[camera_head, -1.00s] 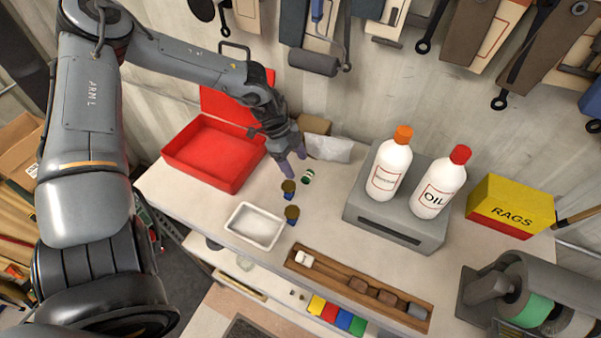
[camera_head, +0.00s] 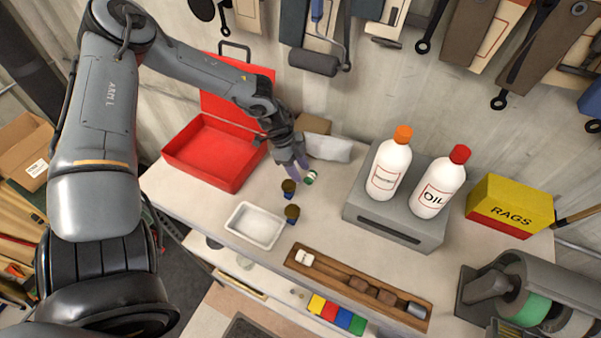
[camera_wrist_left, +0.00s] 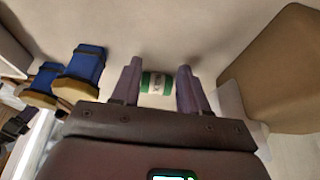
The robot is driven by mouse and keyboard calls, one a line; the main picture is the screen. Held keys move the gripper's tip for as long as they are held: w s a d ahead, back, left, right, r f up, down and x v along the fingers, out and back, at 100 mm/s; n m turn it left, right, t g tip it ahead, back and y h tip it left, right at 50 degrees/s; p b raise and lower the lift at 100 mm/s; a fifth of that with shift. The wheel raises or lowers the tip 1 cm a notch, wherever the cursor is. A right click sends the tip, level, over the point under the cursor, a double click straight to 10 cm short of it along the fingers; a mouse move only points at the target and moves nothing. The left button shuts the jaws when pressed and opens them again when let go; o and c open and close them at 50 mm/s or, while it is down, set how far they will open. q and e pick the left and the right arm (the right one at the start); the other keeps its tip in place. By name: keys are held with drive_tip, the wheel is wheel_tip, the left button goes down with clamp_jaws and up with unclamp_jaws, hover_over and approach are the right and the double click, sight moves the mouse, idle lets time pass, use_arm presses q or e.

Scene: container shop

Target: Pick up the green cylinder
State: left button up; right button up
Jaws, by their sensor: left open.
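The green cylinder (camera_head: 309,178) is small, with green ends and a white band. It lies on the worktop in the head view, to the right of two small blue pieces with brownish tops. In the left wrist view the cylinder (camera_wrist_left: 158,83) sits between the two fingers, with a gap to each side. My left gripper (camera_head: 291,170) is open and empty beside the cylinder; its fingers also show in the left wrist view (camera_wrist_left: 158,80). I cannot tell whether the fingertips reach the cylinder's height. My right gripper is not in view.
Blue pieces (camera_head: 289,188) stand close by on the left. A white tray (camera_head: 232,229) and wooden rack (camera_head: 330,276) lie in front. The red toolbox (camera_head: 200,165) is left, a white bag (camera_head: 330,147) and box (camera_head: 314,124) behind, a grey stand (camera_head: 395,228) with bottles right.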

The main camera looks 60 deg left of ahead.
use_arm(q)
clamp_jaws()
drive_tip(key=c, duration=0.7)
unclamp_jaws()
drive_tip(key=o, duration=1.3)
drive_tip(key=shift+r, duration=0.15)
drive_tip(key=shift+v, duration=0.95)
drive_tip(key=shift+d+b+v, duration=0.2)
drive_tip(key=shift+b+v, duration=0.1)
drive_tip(key=shift+v, duration=0.8)
drive_tip(key=v, duration=0.6)
drive_tip(key=shift+s+r, duration=0.25)
drive_tip(key=shift+s, duration=0.05)
